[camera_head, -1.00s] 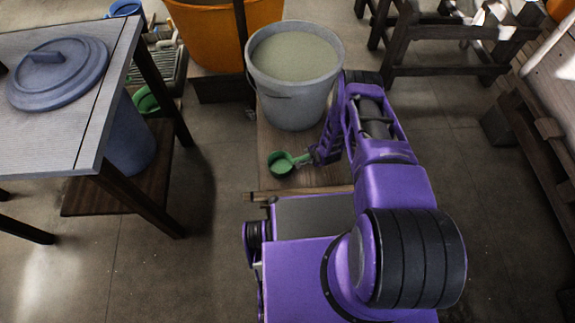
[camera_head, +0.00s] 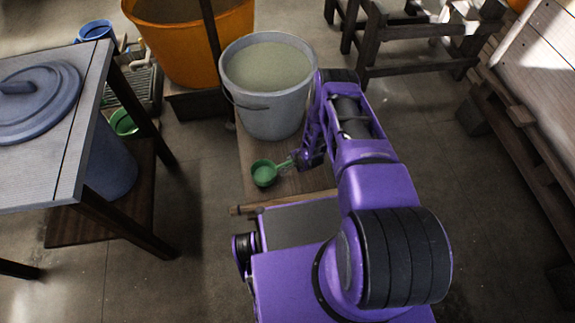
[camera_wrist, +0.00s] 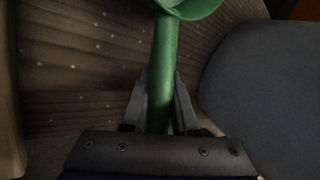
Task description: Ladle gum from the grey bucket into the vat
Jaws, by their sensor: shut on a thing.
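My gripper (camera_head: 298,160) is shut on the handle of a green ladle (camera_head: 264,173), in front of the grey bucket. In the wrist view the gripper (camera_wrist: 160,105) grips the ladle's green handle (camera_wrist: 165,62), with the cup at the top edge. The ladle hangs over the low wooden stand; whether it touches the boards I cannot tell. The grey bucket (camera_head: 270,118) stands on the stand, nearly full of pale grey-green gum (camera_head: 268,66). A large orange vat (camera_head: 196,48) stands behind and to the left of the bucket, only partly in view.
The wooden stand (camera_head: 252,180) bears the bucket. A dark post (camera_head: 210,40) rises between bucket and vat. A grey table (camera_head: 40,135) with a blue lid (camera_head: 30,105) is at left. Wooden trestles (camera_head: 400,55) stand at the back right. Floor between table and stand is clear.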

